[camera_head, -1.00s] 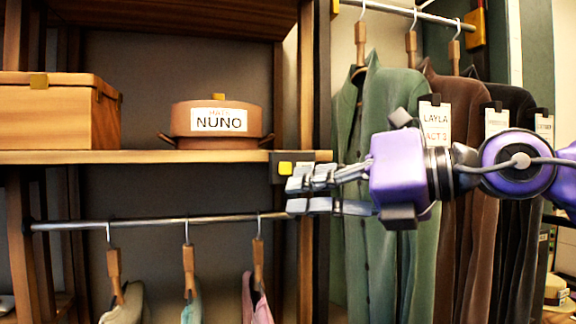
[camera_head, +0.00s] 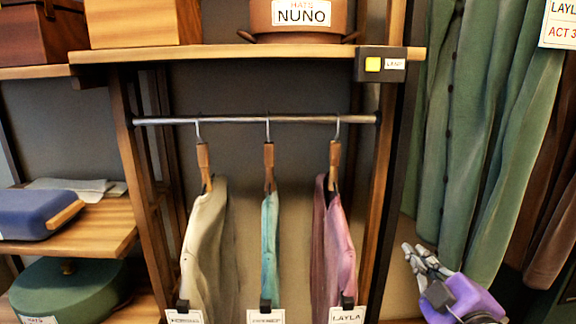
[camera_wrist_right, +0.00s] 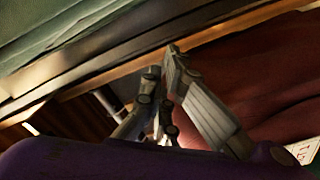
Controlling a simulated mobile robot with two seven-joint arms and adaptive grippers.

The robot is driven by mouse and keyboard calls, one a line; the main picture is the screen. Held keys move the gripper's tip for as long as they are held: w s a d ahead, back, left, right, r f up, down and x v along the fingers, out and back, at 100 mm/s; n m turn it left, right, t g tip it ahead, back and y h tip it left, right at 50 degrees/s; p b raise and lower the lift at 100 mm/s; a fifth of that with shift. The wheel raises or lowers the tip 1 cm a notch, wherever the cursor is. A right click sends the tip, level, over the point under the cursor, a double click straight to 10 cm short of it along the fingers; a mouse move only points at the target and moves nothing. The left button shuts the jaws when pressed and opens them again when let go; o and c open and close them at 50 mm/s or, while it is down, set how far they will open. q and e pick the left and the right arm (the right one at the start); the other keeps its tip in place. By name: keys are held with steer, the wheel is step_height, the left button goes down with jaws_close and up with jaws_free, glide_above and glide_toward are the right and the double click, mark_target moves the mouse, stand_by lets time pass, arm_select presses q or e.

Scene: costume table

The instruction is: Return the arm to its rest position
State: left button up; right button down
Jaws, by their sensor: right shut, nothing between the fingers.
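My right gripper (camera_head: 425,262), purple with grey fingers, is at the lower right of the head view, in front of the lower part of the green coat (camera_head: 490,130). Its fingers are closed together with nothing between them. In the right wrist view the fingers (camera_wrist_right: 165,95) point up the picture, toward a wooden edge (camera_wrist_right: 200,38). My left gripper is in neither view.
Three garments hang from a metal rail (camera_head: 235,120); the pink one (camera_head: 340,235) is nearest my right gripper. A shelf (camera_head: 215,58) above holds a hat box (camera_head: 290,18) labelled NUNO. A blue case (camera_head: 35,215) and a round green box (camera_head: 70,290) stand at left.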

steer(key=s+d+f+m+g+h, duration=0.2)
steer(key=s+f+m+g, duration=0.2)
steer(key=s+f, duration=0.5)
steer(key=s+d+f+m+g+h, duration=0.2)
steer(key=s+f+m+g, duration=0.3)
steer(key=f, duration=0.8)
steer(key=s+a+f+m+g+y, duration=0.1)
steer(key=s+a+f+g, duration=0.1)
steer(key=s+f, duration=0.35)
steer(key=s+a+f+g+y, duration=0.1)
steer(key=s+a+f+g, duration=0.15)
steer(key=s, duration=0.65)
steer(key=s+a+f+m+g, duration=0.1)
steer(key=s+a+f+g, duration=0.1)
steer(key=s+f, duration=0.35)
steer(key=w+a+f+t+y, duration=0.1)
steer(key=w+a+f+t, duration=0.1)
steer(key=f, duration=0.3)
steer(key=w+a+f+t, duration=0.2)
steer(key=w+f+t, duration=0.1)
steer(key=f+t, duration=0.1)
steer(key=shift+a+f+y, duration=0.25)
steer(key=shift+f+y, duration=0.15)
steer(key=shift+f, duration=0.15)
steer(key=shift+w, duration=0.1)
